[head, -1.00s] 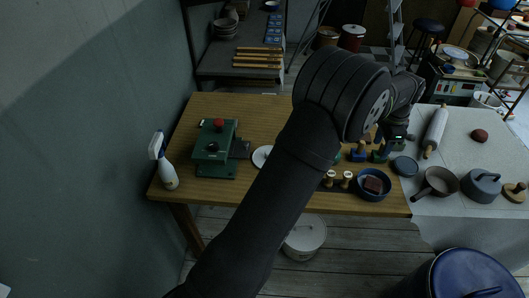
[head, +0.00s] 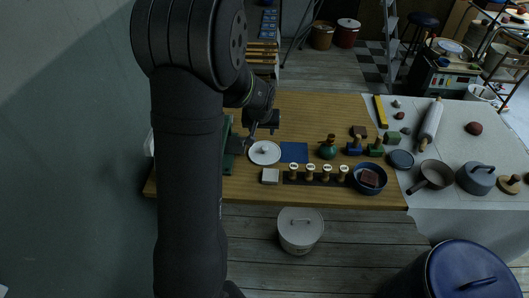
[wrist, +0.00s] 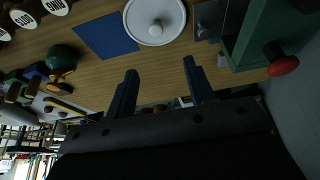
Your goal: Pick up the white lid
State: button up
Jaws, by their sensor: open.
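The white lid (head: 264,152) lies flat on the wooden table, a round disc with a small knob in its middle. It also shows in the wrist view (wrist: 155,20), near the top edge, partly cut off. My gripper (head: 262,130) is above the table, a little behind the lid in the head view. In the wrist view its two fingers (wrist: 160,78) are spread apart with nothing between them. The lid is beyond the fingertips and not touched.
A blue square mat (head: 294,152) lies right of the lid. A green press with a red knob (wrist: 281,62) stands close on its other side.

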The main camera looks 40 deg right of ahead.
send_over(264, 147)
jog(key=s+a, duration=0.1)
jog(key=a, duration=0.1)
jog(key=f, duration=0.8)
jog(key=shift+s+d+f, duration=0.1)
jog(key=shift+s+d, duration=0.05)
jog(key=shift+s, duration=0.05)
jog(key=shift+s+x, duration=0.15)
jog(key=shift+x, duration=1.2)
jog(key=shift+s+x, duration=0.2)
jog(key=shift+x, duration=1.15)
jog(key=shift+f, duration=0.1)
jog(key=c, duration=1.1)
